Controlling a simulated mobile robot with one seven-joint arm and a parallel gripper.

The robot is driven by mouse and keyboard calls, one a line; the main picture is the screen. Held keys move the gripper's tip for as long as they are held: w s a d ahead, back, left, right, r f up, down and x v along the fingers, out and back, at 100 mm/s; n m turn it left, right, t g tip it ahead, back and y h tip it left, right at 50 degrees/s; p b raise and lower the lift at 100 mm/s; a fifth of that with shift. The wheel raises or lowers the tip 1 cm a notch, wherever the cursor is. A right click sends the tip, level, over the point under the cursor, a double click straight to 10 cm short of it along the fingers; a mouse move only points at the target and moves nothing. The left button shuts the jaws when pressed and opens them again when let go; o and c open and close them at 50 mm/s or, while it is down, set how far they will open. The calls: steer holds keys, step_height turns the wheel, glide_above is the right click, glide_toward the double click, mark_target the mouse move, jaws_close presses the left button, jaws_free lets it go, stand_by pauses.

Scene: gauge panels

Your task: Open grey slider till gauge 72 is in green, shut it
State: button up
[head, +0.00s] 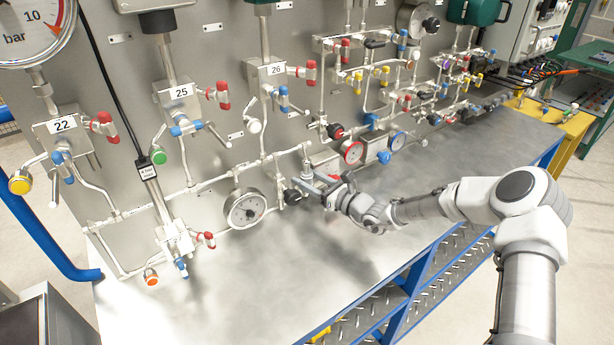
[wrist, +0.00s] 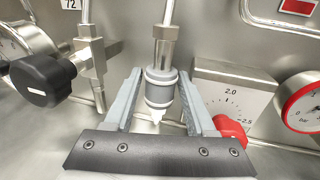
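The grey slider (wrist: 160,88), a banded grey sleeve on a vertical metal stem, sits between the two fingers of my gripper (wrist: 160,78). The fingers stand on either side of it and look open, with narrow gaps. In the head view my gripper (head: 314,186) is at the panel's lower pipework, and the slider is hard to make out there. A label 72 (wrist: 69,4) shows at the wrist view's top left. A round gauge (wrist: 22,42) is cut off at the left edge, probably the white-faced gauge (head: 245,208) in the head view. Its needle and any green zone are not readable.
A black knob (wrist: 42,82) is close left of my gripper. A square gauge (wrist: 232,98), a red knob (wrist: 231,129) and a red-rimmed gauge (wrist: 301,103) are on the right. The metal bench top (head: 290,265) is clear in front of the panel.

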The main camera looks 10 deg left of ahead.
steer(key=shift+o, duration=0.8)
steer(key=shift+r, duration=0.2)
steer(key=shift+w+r, duration=0.1)
steer(key=shift+r, duration=0.05)
steer(key=shift+r+p, duration=0.4)
steer(key=shift+r, duration=0.1)
step_height(320, 180, up, 2)
steer(key=shift+w+r+p, duration=0.1)
steer(key=shift+r+p, duration=0.1)
steer(key=shift+p, duration=0.7)
steer(key=b+v, duration=0.3)
steer(key=v, duration=1.5)
steer(key=s+d+r+n+g+h+b, duration=0.1)
steer(key=s+n+g+h+b, duration=0.3)
steer(key=s+n, duration=1.2)
steer(key=shift+s+n+g+h+b, duration=0.35)
steer(key=shift+s+g+h, duration=0.55)
steer(key=shift+g+h, duration=1.15)
